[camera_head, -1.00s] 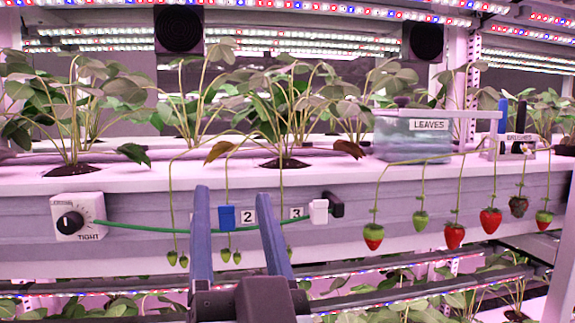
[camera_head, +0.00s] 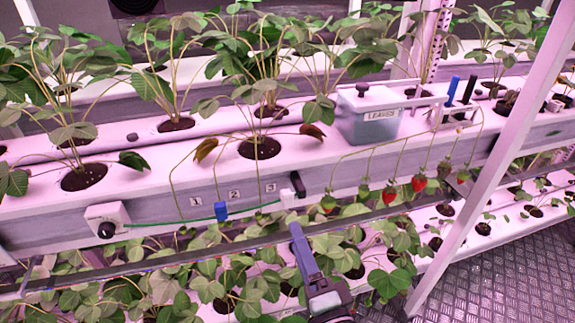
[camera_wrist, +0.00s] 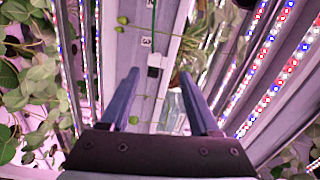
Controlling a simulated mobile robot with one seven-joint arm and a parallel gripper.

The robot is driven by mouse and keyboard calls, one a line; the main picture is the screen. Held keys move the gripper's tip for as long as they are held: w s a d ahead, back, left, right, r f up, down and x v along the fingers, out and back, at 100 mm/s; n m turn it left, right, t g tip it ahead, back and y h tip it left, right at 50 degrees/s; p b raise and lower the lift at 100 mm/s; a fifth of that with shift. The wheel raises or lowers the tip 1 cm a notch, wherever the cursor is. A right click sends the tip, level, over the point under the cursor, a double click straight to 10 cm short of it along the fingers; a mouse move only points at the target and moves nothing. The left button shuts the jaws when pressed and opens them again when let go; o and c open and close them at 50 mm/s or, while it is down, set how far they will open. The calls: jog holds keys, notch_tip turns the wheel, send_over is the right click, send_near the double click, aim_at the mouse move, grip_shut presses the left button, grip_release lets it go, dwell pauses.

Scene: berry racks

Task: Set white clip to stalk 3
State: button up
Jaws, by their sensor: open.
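The white clip (camera_head: 288,198) sits on the green wire just right of the number 3 label (camera_head: 270,187), beside a black end block (camera_head: 298,184). In the wrist view the white clip (camera_wrist: 157,60) shows ahead, between the finger lines. My gripper (camera_wrist: 158,73) is open and empty, apart from the clip. In the head view my gripper (camera_head: 298,232) is below and slightly right of the clip; only one finger shows clearly. A thin stalk with small green berries (camera_wrist: 122,21) hangs by label 3 in the wrist view. Stalk 3 is hard to make out in the head view.
A blue clip (camera_head: 221,211) is on the wire near label 2 (camera_head: 234,194). A knob box (camera_head: 107,220) is at the wire's left end. Strawberries (camera_head: 388,194) hang to the right. The LEAVES box (camera_head: 370,112) stands on the shelf. A post (camera_head: 492,165) rises at right.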

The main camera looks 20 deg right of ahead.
aim_at(288, 204)
jog(key=shift+m, duration=0.8)
jog(key=w, duration=0.4)
jog(key=w+p, duration=0.1)
jog(key=w, duration=0.2)
jog(key=w+d+p, duration=0.1)
jog(key=w, duration=0.3)
jog(key=shift+w+f, duration=0.2)
jog(key=shift+w, duration=0.1)
grip_shut()
dwell(0.6)
